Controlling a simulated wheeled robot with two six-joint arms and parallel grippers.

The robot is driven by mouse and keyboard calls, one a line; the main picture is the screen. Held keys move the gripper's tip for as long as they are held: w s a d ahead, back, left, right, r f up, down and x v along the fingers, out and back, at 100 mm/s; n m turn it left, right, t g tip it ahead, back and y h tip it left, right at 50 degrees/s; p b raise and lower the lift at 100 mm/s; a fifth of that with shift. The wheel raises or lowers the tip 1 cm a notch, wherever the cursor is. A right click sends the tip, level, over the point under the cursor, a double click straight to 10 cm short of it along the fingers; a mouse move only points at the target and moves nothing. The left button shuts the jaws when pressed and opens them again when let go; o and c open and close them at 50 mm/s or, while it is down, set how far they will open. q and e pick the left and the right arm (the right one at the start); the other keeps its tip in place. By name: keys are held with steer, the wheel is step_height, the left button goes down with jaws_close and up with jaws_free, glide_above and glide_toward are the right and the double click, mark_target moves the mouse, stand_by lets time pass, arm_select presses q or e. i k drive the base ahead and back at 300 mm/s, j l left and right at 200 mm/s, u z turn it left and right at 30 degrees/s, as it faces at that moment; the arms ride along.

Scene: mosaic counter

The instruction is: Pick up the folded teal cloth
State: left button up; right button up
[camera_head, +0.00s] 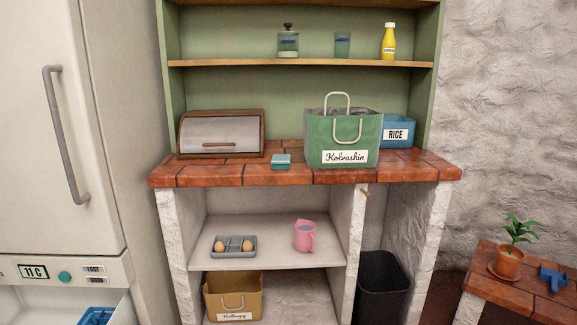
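The folded teal cloth (281,161) appears to be the small flat teal block on the tiled counter. It lies near the front edge, between the bread box (221,133) and the green bag (343,139). It is small in the head view, so its folds cannot be made out. Neither of my grippers is in view.
A blue RICE box (397,132) stands right of the bag. Below are an egg tray (234,254), a pink jug (305,236) and a dark bin (380,285). A fridge (60,120) stands left.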

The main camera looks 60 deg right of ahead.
mark_target(279, 161)
steer(key=z, duration=1.8)
steer(key=u, duration=1.1)
steer(key=i+z, duration=0.1)
steer(key=z, duration=0.35)
steer(key=i+z, duration=0.1)
steer(key=z, duration=0.35)
steer(key=i+z, duration=0.1)
steer(key=z, duration=0.35)
